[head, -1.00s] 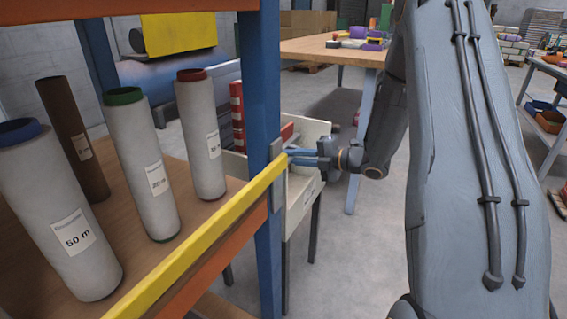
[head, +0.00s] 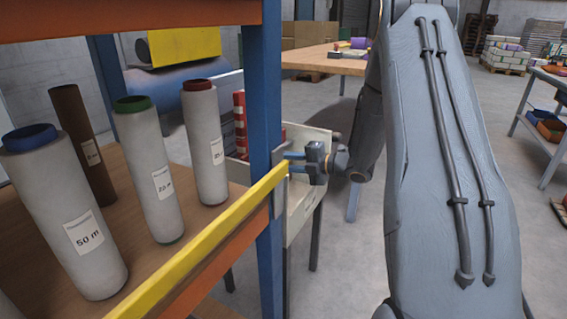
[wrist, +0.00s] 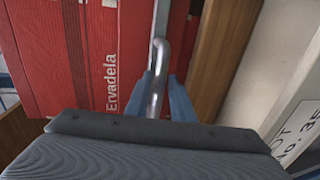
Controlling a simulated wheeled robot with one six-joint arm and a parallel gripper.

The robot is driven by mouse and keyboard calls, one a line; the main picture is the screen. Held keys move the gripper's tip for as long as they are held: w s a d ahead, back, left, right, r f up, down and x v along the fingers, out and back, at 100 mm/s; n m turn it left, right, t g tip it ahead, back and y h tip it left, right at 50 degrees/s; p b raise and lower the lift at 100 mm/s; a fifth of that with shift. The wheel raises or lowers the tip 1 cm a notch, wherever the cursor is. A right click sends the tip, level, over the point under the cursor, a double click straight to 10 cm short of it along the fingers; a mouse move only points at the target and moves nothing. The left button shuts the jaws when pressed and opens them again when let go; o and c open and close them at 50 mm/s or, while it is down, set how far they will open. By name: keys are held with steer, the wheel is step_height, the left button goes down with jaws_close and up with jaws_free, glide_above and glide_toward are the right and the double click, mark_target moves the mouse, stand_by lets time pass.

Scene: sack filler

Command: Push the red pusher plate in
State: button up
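In the wrist view, a narrow strip of red (wrist: 176,42), which looks like the pusher plate, shows beside a wooden board. A bent grey metal bar (wrist: 158,75) stands in front of it, between my two blue fingers. My gripper (head: 291,162) reaches left over the pale bin, near the blue post. Its fingers show a gap in the head view and look open around the bar. Whether they touch it is unclear. In the head view the post and my gripper hide most of the plate.
Red "Ervadela" packs (wrist: 75,55) fill the left of the wrist view. The pale bin (head: 312,140) has a lettered label inside the wrist view. The blue post (head: 266,130), yellow rail (head: 215,238) and shelf with several upright rolls (head: 150,170) stand close left.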

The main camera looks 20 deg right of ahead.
steer(key=shift+w+a+r, duration=0.1)
steer(key=shift+r, duration=0.15)
steer(key=p+v, duration=0.1)
steer(key=v, duration=0.7)
steer(key=shift+f+p, duration=0.2)
steer(key=shift+p, duration=0.1)
